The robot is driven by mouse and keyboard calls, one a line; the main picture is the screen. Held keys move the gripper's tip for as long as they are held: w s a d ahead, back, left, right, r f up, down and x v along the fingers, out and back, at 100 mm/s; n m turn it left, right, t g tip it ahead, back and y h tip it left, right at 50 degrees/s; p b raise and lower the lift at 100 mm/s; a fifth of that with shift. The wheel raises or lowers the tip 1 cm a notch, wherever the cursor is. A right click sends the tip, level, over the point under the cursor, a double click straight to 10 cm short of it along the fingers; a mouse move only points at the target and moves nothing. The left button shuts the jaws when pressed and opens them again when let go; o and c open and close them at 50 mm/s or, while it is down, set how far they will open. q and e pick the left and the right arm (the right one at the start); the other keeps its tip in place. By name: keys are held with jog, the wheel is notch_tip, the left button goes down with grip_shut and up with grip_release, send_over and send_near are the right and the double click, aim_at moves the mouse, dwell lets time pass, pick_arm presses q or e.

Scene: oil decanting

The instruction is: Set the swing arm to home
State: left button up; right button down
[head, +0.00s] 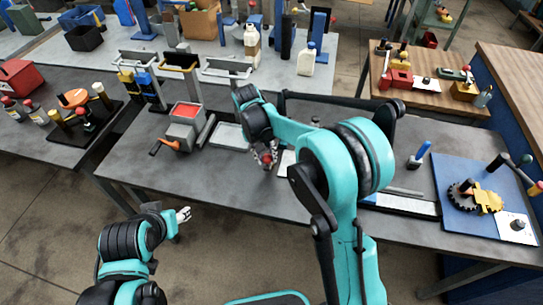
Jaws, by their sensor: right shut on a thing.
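My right gripper (267,160) points down over the middle of the grey bench (230,188), shut on a small red thing that looks like a knob. The fingers and my teal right arm hide most of what it is fixed to. I cannot make out the swing arm clearly or tell its position. A dark bar shows behind my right arm, but I cannot tell what it belongs to. My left gripper (183,215) is low on the left, beyond the bench's front edge and away from the objects; its finger gap is too small to read.
Left of my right gripper are a grey box with a red top (186,112), an orange-handled tool (170,145) and a pale tray (229,136). On the right, a blue board (455,215) carries a dark gear (461,194). The front left of the bench is clear.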

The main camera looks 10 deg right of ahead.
jog(key=shift+a, duration=0.15)
jog(key=c, duration=1.3)
grip_release()
jog(key=shift+c, duration=0.2)
jog(key=shift+o, duration=1.1)
jog(key=shift+w+a, duration=0.1)
jog(key=shift+w, duration=0.05)
jog(key=shift+r, duration=0.2)
notch_tip(320, 180, up, 11)
jog(key=a, duration=0.2)
jog(key=shift+w+r, duration=0.2)
jog(key=shift+w, duration=0.05)
jog(key=shift+a, duration=0.1)
